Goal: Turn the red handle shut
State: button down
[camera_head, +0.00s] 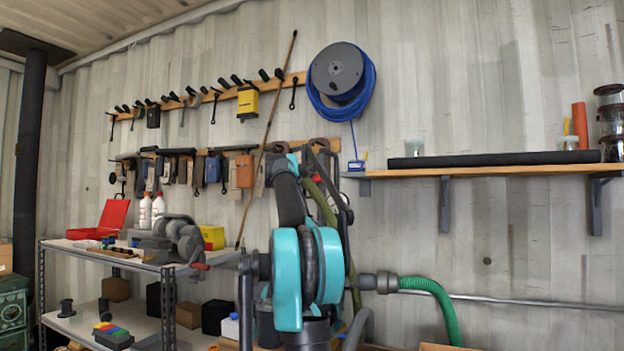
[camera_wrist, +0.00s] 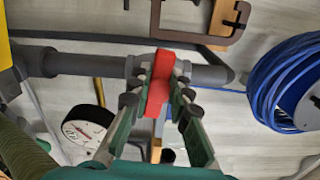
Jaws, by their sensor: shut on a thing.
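The red handle (camera_wrist: 158,88) is in the middle of the wrist view. Its upper end lies over a grey pipe (camera_wrist: 90,65), and it runs downward in the picture, crosswise to the pipe. My gripper (camera_wrist: 164,72) has one finger on each side of the handle and is shut on it. The handle's lower part shows between the fingers.
A round gauge (camera_wrist: 87,128) sits below the pipe. A blue hose coil (camera_wrist: 285,85) and a clamp (camera_wrist: 200,18) are nearby. In the head view, a loaded shelf unit (camera_head: 110,262) stands left, a wall shelf (camera_head: 480,171) hangs right, and a green hose (camera_head: 430,290) runs low.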

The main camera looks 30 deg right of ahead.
jog(key=shift+f+n, duration=0.1)
jog(key=shift+n, duration=0.5)
jog(key=c, duration=1.4)
grip_release()
jog(key=shift+a, duration=0.1)
jog(key=v, duration=1.2)
